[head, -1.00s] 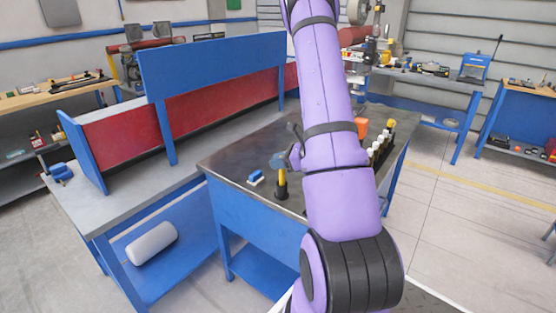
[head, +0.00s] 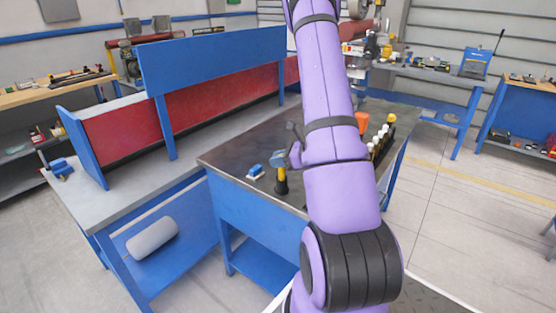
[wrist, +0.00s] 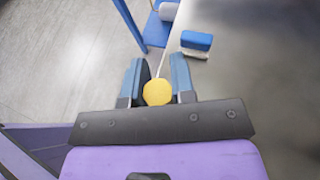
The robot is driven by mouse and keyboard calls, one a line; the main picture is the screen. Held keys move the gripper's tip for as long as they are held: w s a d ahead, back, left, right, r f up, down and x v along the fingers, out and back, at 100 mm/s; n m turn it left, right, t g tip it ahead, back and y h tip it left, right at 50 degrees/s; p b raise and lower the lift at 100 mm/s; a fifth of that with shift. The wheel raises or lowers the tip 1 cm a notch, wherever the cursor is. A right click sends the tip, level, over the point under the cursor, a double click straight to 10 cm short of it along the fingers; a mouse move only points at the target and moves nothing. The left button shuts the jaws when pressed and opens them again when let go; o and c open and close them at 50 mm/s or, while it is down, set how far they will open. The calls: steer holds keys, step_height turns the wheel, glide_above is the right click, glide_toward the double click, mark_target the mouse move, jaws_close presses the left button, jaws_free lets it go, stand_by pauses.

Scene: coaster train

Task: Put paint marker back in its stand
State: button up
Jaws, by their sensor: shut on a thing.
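My gripper (wrist: 158,85) is shut on a yellow, round-ended thing (wrist: 157,93), which I take to be the paint marker. In the head view its yellow part (head: 281,173) shows below a blue fingertip, with a wider black part (head: 282,188) under it. I cannot tell whether that black part belongs to the marker or is a separate holder, or whether it touches the table. A dark rack (head: 384,143) with several white-topped pieces and a yellow-topped one stands to the right, partly hidden behind my arm; it may be the stand.
A blue and white brush-like block (head: 255,172) lies on the dark table (head: 232,157) left of the marker; it also shows in the wrist view (wrist: 196,42). An orange thing (head: 361,121) is beside the rack. A blue bench with a raised panel (head: 215,65) stands at left.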

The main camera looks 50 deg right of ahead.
steer(key=o, duration=0.9)
steer(key=v, duration=1.1)
steer(key=shift+f, duration=0.15)
